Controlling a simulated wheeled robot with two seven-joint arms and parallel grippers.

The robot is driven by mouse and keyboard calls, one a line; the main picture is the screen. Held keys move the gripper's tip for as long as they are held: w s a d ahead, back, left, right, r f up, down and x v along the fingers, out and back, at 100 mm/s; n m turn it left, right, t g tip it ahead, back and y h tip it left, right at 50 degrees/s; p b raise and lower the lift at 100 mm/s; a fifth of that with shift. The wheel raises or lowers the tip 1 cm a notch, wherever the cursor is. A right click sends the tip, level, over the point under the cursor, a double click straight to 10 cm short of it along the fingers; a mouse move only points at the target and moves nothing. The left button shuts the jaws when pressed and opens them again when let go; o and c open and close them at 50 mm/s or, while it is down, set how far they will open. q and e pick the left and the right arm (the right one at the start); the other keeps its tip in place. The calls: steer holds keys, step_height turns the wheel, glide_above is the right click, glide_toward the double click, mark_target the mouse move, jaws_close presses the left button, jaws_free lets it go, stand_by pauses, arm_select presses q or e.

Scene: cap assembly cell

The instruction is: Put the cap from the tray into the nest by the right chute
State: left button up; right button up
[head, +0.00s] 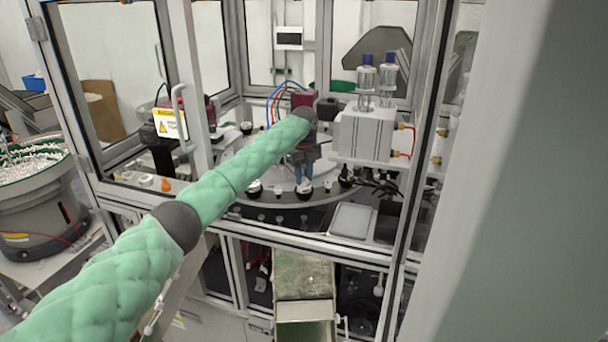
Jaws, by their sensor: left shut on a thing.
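My left arm reaches from the lower left into the machine cell. Its gripper (303,176) points down over the front of the round turntable (285,208). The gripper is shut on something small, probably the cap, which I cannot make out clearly. Black nests with white tops stand around the turntable; one (304,188) is right below or at the fingertips, and I cannot tell if they touch. A pale shallow tray (351,220) lies to the right of the gripper, and no cap shows in it. A worn greenish chute (303,275) slopes down below the turntable. My right gripper is not in view.
A white block with clear cylinders (366,135) stands close to the right of my left gripper. Metal door posts (400,215) and a large pale panel (530,190) bound the right side. A bowl feeder (35,205) stands far left.

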mark_target(304, 178)
arm_select(q)
steer(key=shift+f, duration=0.15)
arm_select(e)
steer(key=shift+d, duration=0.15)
arm_select(q)
steer(key=o, duration=0.7)
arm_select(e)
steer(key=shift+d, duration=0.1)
arm_select(q)
steer(key=shift+r, duration=0.25)
step_height(304, 178, up, 6)
steer(key=b, duration=0.3)
steer(key=shift+f+b, duration=0.15)
steer(key=shift+b, duration=0.25)
steer(key=shift+r+b, duration=1.6)
steer(key=shift+r, duration=1.9)
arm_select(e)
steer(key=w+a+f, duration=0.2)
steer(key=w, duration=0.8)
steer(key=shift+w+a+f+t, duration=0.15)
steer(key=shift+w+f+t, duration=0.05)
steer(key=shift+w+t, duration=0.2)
